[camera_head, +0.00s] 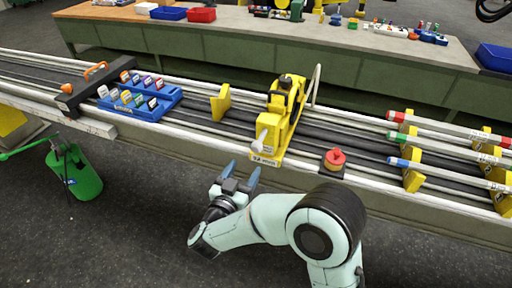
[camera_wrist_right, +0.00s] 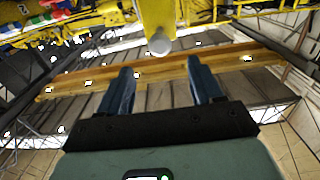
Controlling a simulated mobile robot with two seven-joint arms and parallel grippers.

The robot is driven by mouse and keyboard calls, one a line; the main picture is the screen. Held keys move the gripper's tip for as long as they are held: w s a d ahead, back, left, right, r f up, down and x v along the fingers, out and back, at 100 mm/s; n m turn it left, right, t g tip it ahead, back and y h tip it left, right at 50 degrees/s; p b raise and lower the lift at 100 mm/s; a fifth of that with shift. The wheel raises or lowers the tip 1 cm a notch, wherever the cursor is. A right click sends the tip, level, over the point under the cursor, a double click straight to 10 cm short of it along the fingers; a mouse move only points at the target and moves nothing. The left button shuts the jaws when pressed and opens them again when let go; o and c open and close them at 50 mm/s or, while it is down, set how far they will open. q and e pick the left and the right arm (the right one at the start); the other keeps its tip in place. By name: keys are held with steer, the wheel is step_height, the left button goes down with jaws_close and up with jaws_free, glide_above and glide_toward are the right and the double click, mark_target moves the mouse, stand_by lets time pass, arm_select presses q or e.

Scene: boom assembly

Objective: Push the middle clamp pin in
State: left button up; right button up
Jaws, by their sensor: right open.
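The yellow clamp (camera_head: 283,122) stands on the rail assembly near the middle of the head view. A pale grey pin (camera_head: 262,138) with a rounded end sticks out of its near side. In the right wrist view the pin's round end (camera_wrist_right: 159,43) shows beyond the fingertips, about midway between them, below the yellow clamp body (camera_wrist_right: 157,14). My right gripper (camera_head: 241,174) is open and empty, in front of the rail's near edge, below and left of the pin, and apart from it. The left gripper does not show.
On the rails, a blue tray (camera_head: 172,100) with coloured tags lies to the left and a red knob (camera_head: 335,157) to the right. Poles with red, green and blue ends (camera_head: 403,162) lie far right. A green bucket (camera_head: 85,180) stands at left. Floor in front is clear.

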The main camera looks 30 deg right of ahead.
mark_target(255, 150)
steer(key=p+x, duration=0.1)
steer(key=x, duration=0.9)
steer(key=shift+w+d+p, duration=0.2)
steer(key=shift+w+p, duration=0.05)
steer(key=shift+p, duration=0.1)
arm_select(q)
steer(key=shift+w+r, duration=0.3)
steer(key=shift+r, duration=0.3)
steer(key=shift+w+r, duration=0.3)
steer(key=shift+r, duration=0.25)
